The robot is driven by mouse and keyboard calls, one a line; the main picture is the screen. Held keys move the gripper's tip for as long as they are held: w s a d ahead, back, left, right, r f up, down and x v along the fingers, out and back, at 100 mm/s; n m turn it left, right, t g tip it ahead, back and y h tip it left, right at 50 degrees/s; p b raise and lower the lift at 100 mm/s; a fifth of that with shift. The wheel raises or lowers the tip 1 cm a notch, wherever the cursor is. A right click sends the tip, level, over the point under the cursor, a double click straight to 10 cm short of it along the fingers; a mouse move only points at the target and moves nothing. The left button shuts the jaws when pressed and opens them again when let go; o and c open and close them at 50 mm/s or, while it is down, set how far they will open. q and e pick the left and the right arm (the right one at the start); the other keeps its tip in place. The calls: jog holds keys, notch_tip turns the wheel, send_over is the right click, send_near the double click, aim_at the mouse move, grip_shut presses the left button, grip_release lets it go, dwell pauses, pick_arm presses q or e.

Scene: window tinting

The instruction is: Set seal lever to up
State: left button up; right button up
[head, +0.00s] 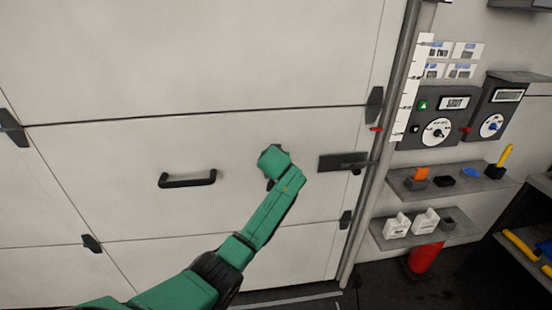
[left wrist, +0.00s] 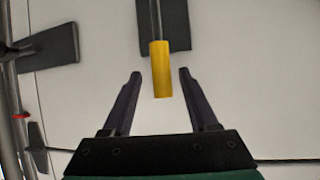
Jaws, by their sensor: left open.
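The seal lever, as I take it, has a yellow grip (left wrist: 161,70) on a thin rod from a dark plate (left wrist: 163,18) on the pale door panel, seen in the left wrist view. The grip points down that picture, which appears turned over relative to the head view. My left gripper (left wrist: 160,76) is open, with one dark finger on each side of the grip and a visible gap on both sides. In the head view my green left arm ends in the gripper (head: 273,163) at the door and hides the lever. My right gripper is not in view.
A dark latch plate (head: 335,162) sits on the door to the right; it also shows in the left wrist view (left wrist: 50,50). A black handle (head: 187,180) is to the left. A grey vertical pole (head: 385,120), gauges (head: 438,118) and shelves (head: 455,180) stand further right.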

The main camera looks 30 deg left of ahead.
pick_arm(q)
jog(key=b+v, duration=0.2)
jog(key=v, duration=1.1)
jog(key=shift+w, duration=0.15)
notch_tip(320, 180, down, 26)
jog(key=d+m+g+h, duration=0.2)
jog(key=d+m+g, duration=0.1)
jog(key=m, duration=0.1)
jog(key=s+d+f+m+g+h, duration=0.1)
jog(key=s+f+g, duration=0.1)
jog(key=s+f, duration=0.6)
jog(key=s+d+f+m+g+h, duration=0.1)
jog(key=s+f, duration=0.4)
jog(key=f, duration=0.7)
jog(key=s+f+g, duration=0.1)
jog(key=s+f, duration=0.4)
jog(key=s, duration=0.6)
jog(key=s+f+m+g+h, duration=0.1)
jog(key=s+f, duration=0.5)
jog(key=s, duration=0.5)
jog(key=s+f+g, duration=0.2)
jog(key=s+f, duration=0.4)
jog(key=s, duration=0.6)
